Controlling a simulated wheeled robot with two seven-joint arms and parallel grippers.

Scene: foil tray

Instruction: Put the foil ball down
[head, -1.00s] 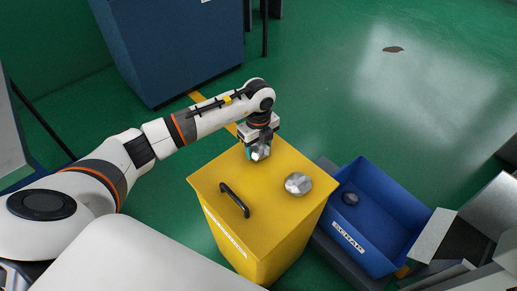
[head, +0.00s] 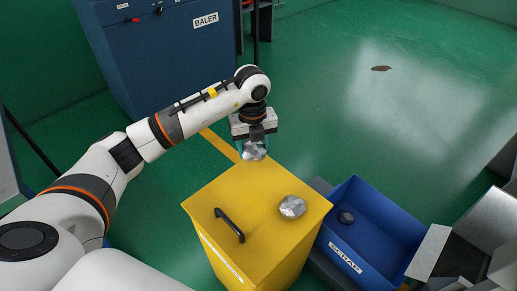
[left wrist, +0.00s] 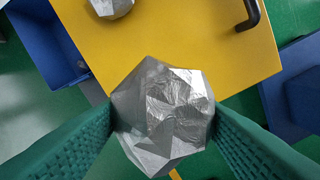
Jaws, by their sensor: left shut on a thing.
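My left gripper (head: 254,148) is shut on a crumpled silver foil ball (head: 255,152). It holds the ball up at the far edge of the yellow bin's lid (head: 245,190). In the left wrist view the held ball (left wrist: 163,115) sits between two green ribbed fingers, overlapping the lid's edge (left wrist: 190,40). A second foil ball (head: 292,206) rests on the lid, right of the black handle (head: 230,225); it is partly cut off at the top of the left wrist view (left wrist: 110,5). My right gripper is not seen.
A blue open bin (head: 370,225) with a small dark lump (head: 346,217) inside stands right of the yellow bin. A grey open box (head: 460,250) is at the lower right. A blue baler (head: 160,55) stands at the back left.

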